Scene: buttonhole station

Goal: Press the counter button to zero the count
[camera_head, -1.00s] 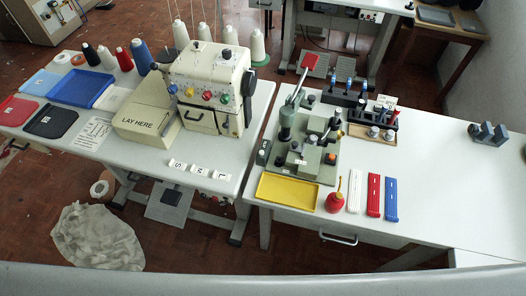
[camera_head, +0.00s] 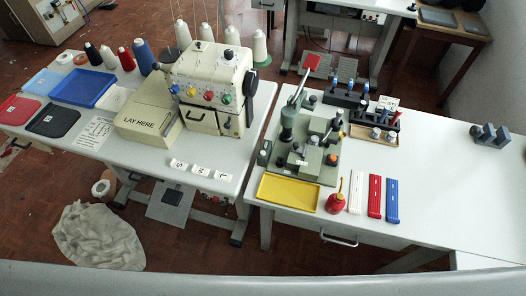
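The buttonhole machine (camera_head: 303,148) stands on the right-hand white table, a grey-green base with dark posts, blocks and a lever with a red end (camera_head: 312,62) raised up. An orange button (camera_head: 331,159) sits on a small dark block at its right front. A small dark box (camera_head: 264,153) with a light top stands at its left front edge. I cannot tell for sure which of these is the counter button, and no count can be read. Neither of my grippers is in view.
A yellow tray (camera_head: 289,190), a red bottle (camera_head: 336,203) and white, red and blue strips (camera_head: 375,196) lie before the machine. A rack with dark and blue tools (camera_head: 345,95) stands behind it. An overlock machine (camera_head: 212,85) is on the left table. The right table's right side is mostly free.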

